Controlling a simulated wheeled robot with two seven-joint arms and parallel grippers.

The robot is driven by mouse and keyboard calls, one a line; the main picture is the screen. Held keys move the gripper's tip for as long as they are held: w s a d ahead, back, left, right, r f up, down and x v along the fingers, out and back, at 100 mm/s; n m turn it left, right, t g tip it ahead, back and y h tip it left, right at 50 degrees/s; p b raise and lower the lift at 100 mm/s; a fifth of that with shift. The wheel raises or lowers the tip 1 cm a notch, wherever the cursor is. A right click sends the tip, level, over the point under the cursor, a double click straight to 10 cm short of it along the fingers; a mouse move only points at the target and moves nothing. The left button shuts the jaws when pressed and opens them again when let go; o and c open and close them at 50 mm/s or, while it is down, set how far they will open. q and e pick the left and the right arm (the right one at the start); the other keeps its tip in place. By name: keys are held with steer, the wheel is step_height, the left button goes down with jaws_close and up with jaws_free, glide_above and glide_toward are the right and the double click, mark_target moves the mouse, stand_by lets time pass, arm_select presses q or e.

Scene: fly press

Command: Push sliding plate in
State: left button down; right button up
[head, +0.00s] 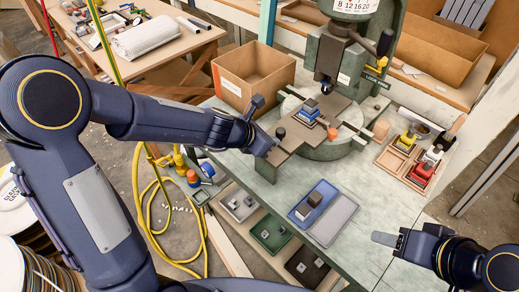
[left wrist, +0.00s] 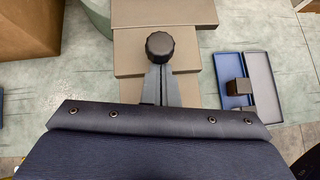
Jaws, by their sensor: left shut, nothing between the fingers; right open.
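The sliding plate (head: 291,144) is a tan-brown flat bar on the fly press, sticking out of the round base toward the front left. It carries a black knob (head: 281,132) on top. My left gripper (head: 271,141) is shut and empty beside the knob. In the left wrist view, the shut fingertips (left wrist: 160,72) point at the knob (left wrist: 160,45) and lie over the plate (left wrist: 188,90); I cannot tell whether they touch it. A small blue and grey block stack (head: 309,109) stands on the plate further in. My right gripper (head: 386,239) is open and empty at the front right.
The green fly press (head: 331,55) stands behind the plate. A cardboard box (head: 252,75) is at its left. Blue (head: 301,214) and grey (head: 333,220) trays lie in front. A wooden tray of coloured items (head: 413,163) sits at the right. The green tabletop between is clear.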

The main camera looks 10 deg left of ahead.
mark_target(299, 125)
arm_select(q)
steer(key=w+d+p, duration=0.1)
steer(key=w, duration=0.1)
steer(key=w+d+p, duration=0.1)
steer(key=w+d, duration=0.1)
steer(key=w+d+p, duration=0.1)
steer(key=w, duration=0.2)
steer(key=shift+d, duration=0.4)
steer(key=shift+w+d+r, duration=0.1)
steer(key=shift+w+r, duration=0.05)
steer(key=shift+w, duration=0.05)
